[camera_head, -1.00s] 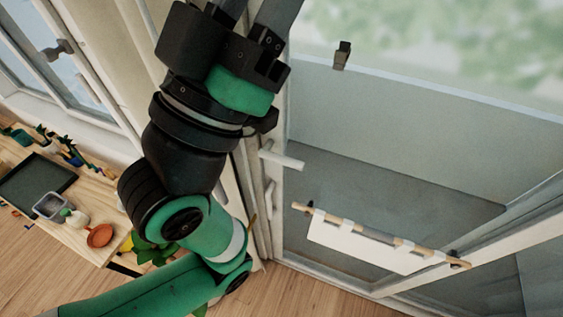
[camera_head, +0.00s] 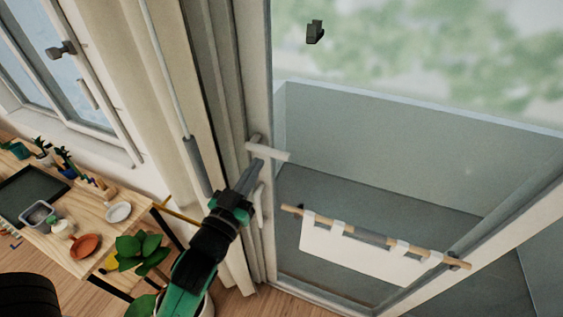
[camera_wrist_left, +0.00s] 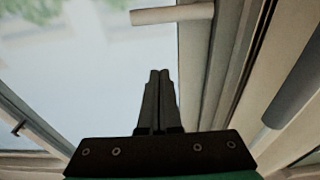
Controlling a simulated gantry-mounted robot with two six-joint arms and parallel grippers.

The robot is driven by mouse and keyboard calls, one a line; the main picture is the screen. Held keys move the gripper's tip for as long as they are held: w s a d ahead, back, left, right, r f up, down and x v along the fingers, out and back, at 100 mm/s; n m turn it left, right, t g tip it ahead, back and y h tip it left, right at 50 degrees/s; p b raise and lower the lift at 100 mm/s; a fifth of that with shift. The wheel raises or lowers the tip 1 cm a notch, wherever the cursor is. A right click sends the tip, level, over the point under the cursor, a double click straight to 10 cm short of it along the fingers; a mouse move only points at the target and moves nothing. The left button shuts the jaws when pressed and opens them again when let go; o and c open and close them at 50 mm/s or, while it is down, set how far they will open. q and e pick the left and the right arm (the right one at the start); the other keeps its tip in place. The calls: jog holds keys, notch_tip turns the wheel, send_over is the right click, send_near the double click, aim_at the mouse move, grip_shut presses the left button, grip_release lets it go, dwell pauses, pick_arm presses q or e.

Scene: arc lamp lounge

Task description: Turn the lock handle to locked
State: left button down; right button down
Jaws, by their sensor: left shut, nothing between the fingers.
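A white lever handle (camera_head: 268,150) sticks out roughly horizontally from the frame of the glass door in the head view. It also shows at the top of the left wrist view (camera_wrist_left: 172,15). A second pale vertical piece (camera_head: 258,205) sits below it on the same frame. My left gripper (camera_head: 257,165) is shut and empty, its fingertips just below the lever in the picture. In the left wrist view its closed fingers (camera_wrist_left: 160,73) are apart from the lever in the picture; whether they touch it I cannot tell. My right gripper is out of view.
A towel rod with a white cloth (camera_head: 370,256) crosses the lower door glass. Curtains (camera_head: 215,100) hang left of the door. A wooden table (camera_head: 120,198) with pots stands at left, a leafy plant (camera_head: 140,248) beside it. A window with a dark handle (camera_head: 62,48) is farther left.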

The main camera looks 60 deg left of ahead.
aim_at(271, 152)
pick_arm(q)
jog(key=shift+s+a, duration=0.1)
jog(key=shift+a, duration=0.05)
